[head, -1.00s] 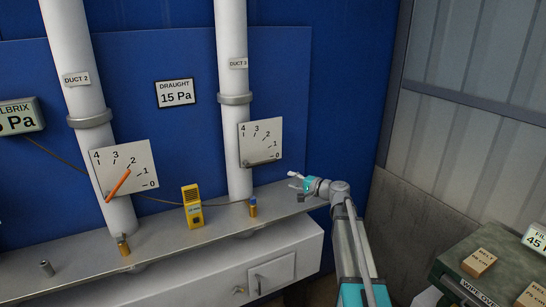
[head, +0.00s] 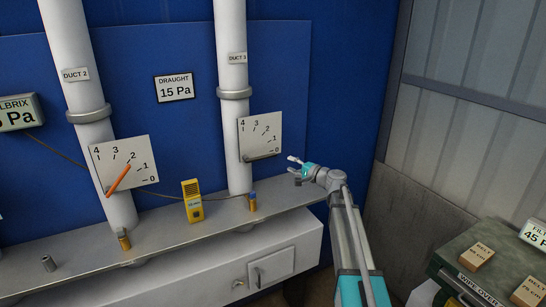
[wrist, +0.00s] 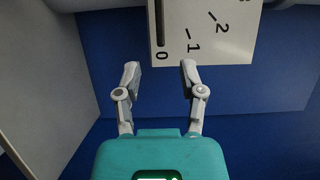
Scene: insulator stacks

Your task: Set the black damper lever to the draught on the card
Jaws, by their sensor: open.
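The black damper lever (head: 264,156) lies along the bottom of the white dial plate (head: 260,130) on duct 3, pointing at 0. In the wrist view the lever (wrist: 159,22) shows as a dark bar beside the 0 mark. The draught card (head: 175,88) on the blue wall reads 15 Pa. My gripper (head: 294,170) is open and empty, to the right of the dial and slightly below it. In the wrist view my gripper's fingertips (wrist: 160,76) stand apart below the lever's end and the 0, with no contact visible.
Duct 2 has a similar dial with an orange lever (head: 119,179) pointing near 2. A yellow device (head: 193,201) and a brass fitting (head: 253,202) stand on the grey ledge (head: 170,229). At right, a bench (head: 490,247) holds labelled blocks.

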